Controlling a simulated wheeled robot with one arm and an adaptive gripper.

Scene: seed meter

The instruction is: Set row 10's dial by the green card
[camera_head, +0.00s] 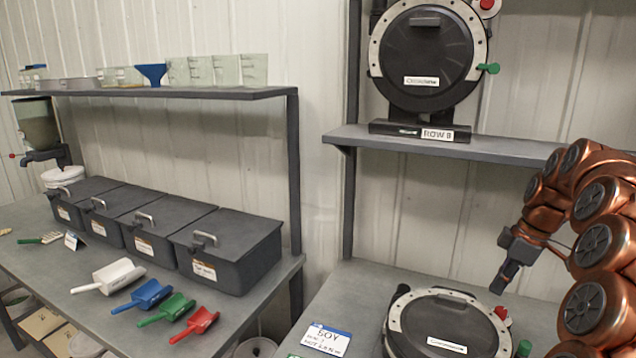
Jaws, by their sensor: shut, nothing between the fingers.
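A black round seed meter with a pale rim (447,322) lies on the right bench, cut off by the bottom edge. It has a red knob (501,313) and a green tab (524,348); no row number is readable on it. A second meter (428,55) stands upright on the shelf above, with a plate (437,134) that seems to read ROW 8. A white card with a blue top (327,340) reads SOY. A sliver of green (294,356) shows at the bottom edge; I cannot tell whether it is the green card. My gripper (502,284) is shut and empty, above the lying meter's right side.
The grey shelf (350,134) overhangs the right bench. A left bench holds several dark lidded bins (238,262) and white, blue, green and red scoops (196,325). A shelf above it carries clear beakers and a blue funnel (152,73). A gap separates the benches.

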